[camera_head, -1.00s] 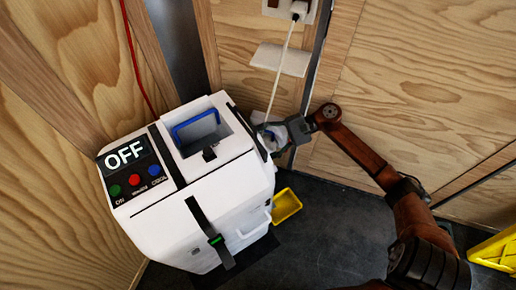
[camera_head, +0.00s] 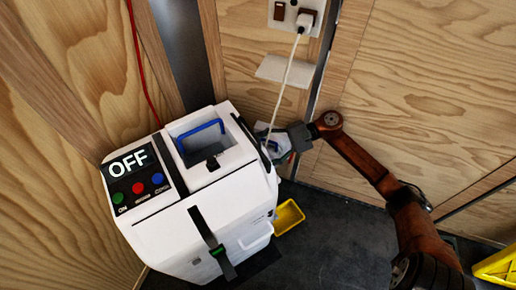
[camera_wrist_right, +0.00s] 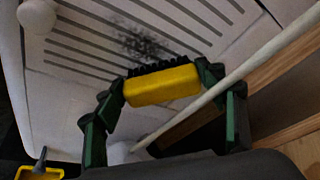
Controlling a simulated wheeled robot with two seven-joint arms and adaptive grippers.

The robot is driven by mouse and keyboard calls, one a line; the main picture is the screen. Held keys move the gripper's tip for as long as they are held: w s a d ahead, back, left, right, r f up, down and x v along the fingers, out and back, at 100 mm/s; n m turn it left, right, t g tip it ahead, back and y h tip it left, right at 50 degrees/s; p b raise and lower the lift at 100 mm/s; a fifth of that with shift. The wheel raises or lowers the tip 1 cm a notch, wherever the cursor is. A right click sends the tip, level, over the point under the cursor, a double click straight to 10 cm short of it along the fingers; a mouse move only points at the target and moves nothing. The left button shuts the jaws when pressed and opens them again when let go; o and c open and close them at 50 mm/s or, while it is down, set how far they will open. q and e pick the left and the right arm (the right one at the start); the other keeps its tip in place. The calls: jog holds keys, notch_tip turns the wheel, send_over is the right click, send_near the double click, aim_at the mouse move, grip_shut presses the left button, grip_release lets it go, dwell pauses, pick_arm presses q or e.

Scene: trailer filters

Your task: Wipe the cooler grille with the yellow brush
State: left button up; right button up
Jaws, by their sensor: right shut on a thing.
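The white cooler (camera_head: 205,225) stands in the corner with an OFF display on top. Its slatted grille (camera_wrist_right: 130,40) shows in the right wrist view, with a dark dirt patch (camera_wrist_right: 145,42) on the slats. My right gripper (camera_wrist_right: 163,85) is shut on the yellow brush (camera_wrist_right: 162,86), whose black bristles face the grille. The bristles are at or very close to the grille just below the dirt patch; I cannot tell if they touch. In the head view my right gripper (camera_head: 283,146) is at the cooler's right side, and the brush is hidden there. My left gripper is not in view.
A white cord (camera_head: 288,75) runs from the wall outlet (camera_head: 298,14) down past my right gripper, crossing close to it in the wrist view. A yellow tray (camera_head: 288,216) lies on the floor by the cooler. A yellow object (camera_head: 497,266) is at the right edge.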

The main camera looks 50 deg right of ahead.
jog(key=shift+s+a+p, duration=0.15)
jog(key=shift+s+p, duration=0.05)
jog(key=shift+s, duration=0.4)
jog(key=shift+s+a+p, duration=0.15)
jog(key=shift+s, duration=0.4)
jog(key=shift+s+a+p, duration=0.95)
jog(key=shift+s+a, duration=0.1)
jog(key=shift+s, duration=1.95)
jog(key=w+b, duration=0.1)
jog(key=w+d+b, duration=0.1)
jog(key=w, duration=0.1)
jog(key=w+r+b, duration=0.1)
jog(key=w, duration=0.1)
jog(key=shift+w+d+b, duration=0.25)
jog(key=shift+d+b, duration=0.05)
jog(key=shift+b, duration=0.05)
jog(key=shift+w+d+r, duration=0.15)
jog(key=shift+w+r, duration=0.05)
jog(key=shift+w, duration=0.5)
jog(key=shift+w+d, duration=0.2)
jog(key=shift+w, duration=0.7)
jog(key=shift+w+d, duration=0.2)
jog(key=shift+w, duration=0.65)
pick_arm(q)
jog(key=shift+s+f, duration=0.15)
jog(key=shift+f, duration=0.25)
pick_arm(e)
jog(key=shift+s, duration=0.15)
